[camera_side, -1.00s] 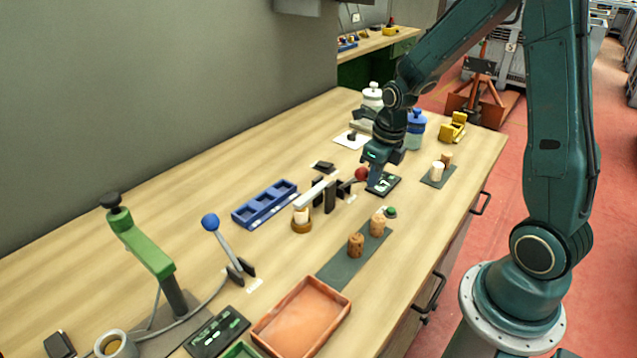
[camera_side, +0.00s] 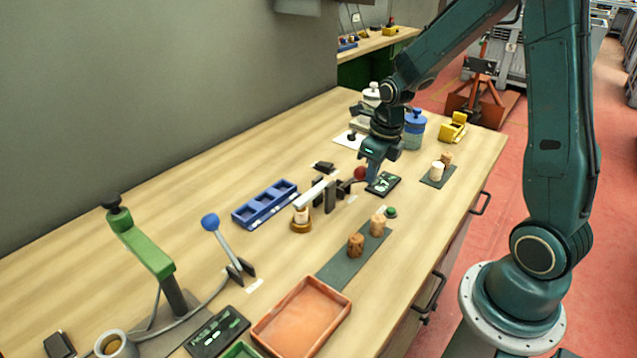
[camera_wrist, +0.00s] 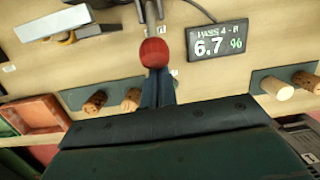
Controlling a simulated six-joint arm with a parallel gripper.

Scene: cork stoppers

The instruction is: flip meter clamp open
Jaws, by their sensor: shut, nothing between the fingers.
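The meter clamp has a pale bar (camera_side: 316,190) on dark upright posts (camera_side: 330,195) and a red ball knob (camera_side: 360,173) at its right end. The bar's left end lies over a pale stopper on a round brown base (camera_side: 301,226). In the wrist view the red knob (camera_wrist: 154,52) is just beyond my fingertips, and the bar (camera_wrist: 58,20) shows at upper left. My gripper (camera_side: 371,178) is shut and empty, pointing down close beside the knob on its right. I cannot tell whether the fingers (camera_wrist: 156,80) touch the knob.
A meter display (camera_wrist: 217,43) reading 6.7 % lies right of the knob. Corks stand on a dark strip (camera_side: 337,271) in front and on a small mat (camera_side: 430,181) at right. A blue tray (camera_side: 265,204), blue-knobbed lever (camera_side: 210,222) and terracotta tray (camera_side: 290,335) stand left.

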